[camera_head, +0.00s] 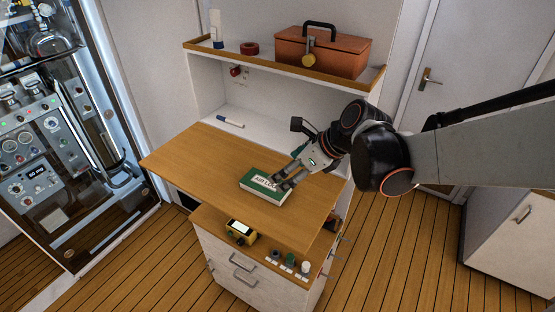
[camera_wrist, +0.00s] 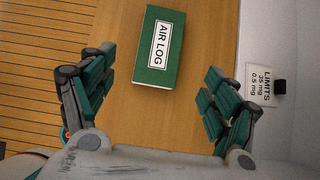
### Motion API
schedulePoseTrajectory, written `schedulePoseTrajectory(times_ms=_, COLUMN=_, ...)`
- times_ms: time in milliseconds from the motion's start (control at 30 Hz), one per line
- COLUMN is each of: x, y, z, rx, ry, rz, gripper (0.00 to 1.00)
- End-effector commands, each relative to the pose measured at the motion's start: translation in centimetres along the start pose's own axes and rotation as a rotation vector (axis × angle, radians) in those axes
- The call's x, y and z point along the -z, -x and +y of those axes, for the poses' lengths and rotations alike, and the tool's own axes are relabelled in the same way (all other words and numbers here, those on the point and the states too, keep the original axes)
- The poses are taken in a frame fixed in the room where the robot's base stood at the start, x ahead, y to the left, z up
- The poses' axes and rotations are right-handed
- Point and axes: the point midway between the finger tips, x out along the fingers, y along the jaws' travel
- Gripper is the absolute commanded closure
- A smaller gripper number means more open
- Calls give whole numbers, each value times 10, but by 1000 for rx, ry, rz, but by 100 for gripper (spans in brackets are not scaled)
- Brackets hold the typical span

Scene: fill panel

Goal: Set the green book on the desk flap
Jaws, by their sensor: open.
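The green book (camera_head: 262,186) lies flat on the wooden desk flap (camera_head: 200,160), near the flap's middle. It has a white label reading AIR LOG, which is clear in the wrist view, where the book (camera_wrist: 153,68) lies ahead of my gripper. My gripper (camera_head: 283,183) is over the right end of the book in the head view. In the wrist view my gripper (camera_wrist: 158,98) has its two green-padded fingers wide apart, with nothing between the pads. The book appears apart from both fingers. The flap (camera_wrist: 205,60) shows around the book.
A pen (camera_head: 230,122) lies on the white surface behind the flap. A shelf above holds a brown toolbox (camera_head: 322,52) and a red ring (camera_head: 249,48). A yellow device (camera_head: 241,231) and several small bottles stand below the flap's front edge. The flap's left part is clear.

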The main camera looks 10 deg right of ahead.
Motion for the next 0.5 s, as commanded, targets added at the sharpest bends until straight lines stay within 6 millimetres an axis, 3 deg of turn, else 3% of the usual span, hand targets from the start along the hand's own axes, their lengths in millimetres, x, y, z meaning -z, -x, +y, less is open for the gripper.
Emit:
schedulePoseTrajectory(times_ms=267, x=2, y=19, z=2, rx=11, ry=60, rz=8, gripper=20)
schedulePoseTrajectory(times_ms=367, x=8, y=32, z=8, rx=38, ry=219, rz=34, gripper=20)
schedulePoseTrajectory(times_ms=500, x=22, y=59, z=20, rx=86, ry=589, rz=108, gripper=20)
